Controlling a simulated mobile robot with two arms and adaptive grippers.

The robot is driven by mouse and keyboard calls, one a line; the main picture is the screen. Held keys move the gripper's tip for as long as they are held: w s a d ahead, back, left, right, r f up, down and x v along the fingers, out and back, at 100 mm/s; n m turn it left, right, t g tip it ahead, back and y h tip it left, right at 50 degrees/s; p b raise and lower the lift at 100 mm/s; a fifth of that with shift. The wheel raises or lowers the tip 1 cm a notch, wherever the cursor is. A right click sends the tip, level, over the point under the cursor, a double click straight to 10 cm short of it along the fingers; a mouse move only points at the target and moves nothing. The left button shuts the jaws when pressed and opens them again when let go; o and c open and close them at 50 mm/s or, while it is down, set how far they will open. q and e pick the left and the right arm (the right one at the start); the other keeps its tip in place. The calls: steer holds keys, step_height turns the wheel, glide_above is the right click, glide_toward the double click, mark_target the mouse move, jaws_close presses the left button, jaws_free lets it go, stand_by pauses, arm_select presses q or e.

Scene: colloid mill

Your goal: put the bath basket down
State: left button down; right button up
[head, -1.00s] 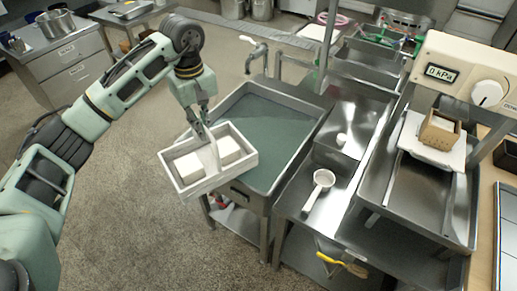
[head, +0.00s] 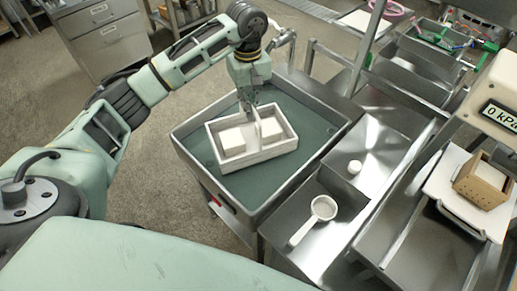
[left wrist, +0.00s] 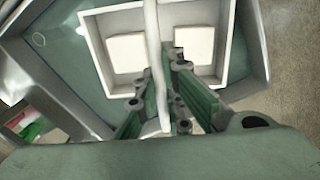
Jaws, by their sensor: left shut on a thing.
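The bath basket (head: 258,156) is a white open box with an upright handle and two white blocks (head: 231,141) inside, one on each side of the handle. My left gripper (head: 248,108) is shut on the handle from above. The basket is level and over the middle of the steel bath (head: 190,171) with green-grey liquid; I cannot tell whether it touches the liquid. In the left wrist view the handle (left wrist: 152,35) runs between the green fingers, with the basket (left wrist: 98,45) beyond. My right gripper is not in view.
Right of the bath, a steel counter holds a white ladle (head: 322,208) and a small white round thing (head: 354,167). Further right, a wooden box (head: 484,183) stands on a white slab (head: 447,200). A tap (head: 284,40) stands behind the bath.

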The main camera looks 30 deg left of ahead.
arm_select(q)
glide_above(251, 141)
step_height(251, 141, down, 5)
step_height(251, 141, down, 2)
steer(key=shift+f+p, duration=0.1)
steer(key=shift+p, duration=0.45)
step_height(251, 141, down, 3)
steer(key=shift+r, duration=0.2)
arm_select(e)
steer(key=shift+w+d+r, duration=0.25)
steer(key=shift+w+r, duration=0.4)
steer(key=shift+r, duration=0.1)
arm_select(q)
steer(key=c, duration=2.3)
jaws_free()
steer(key=shift+f, duration=0.2)
steer(key=o, duration=0.4)
steer(key=shift+o, duration=0.2)
steer(key=shift+r, duration=0.1)
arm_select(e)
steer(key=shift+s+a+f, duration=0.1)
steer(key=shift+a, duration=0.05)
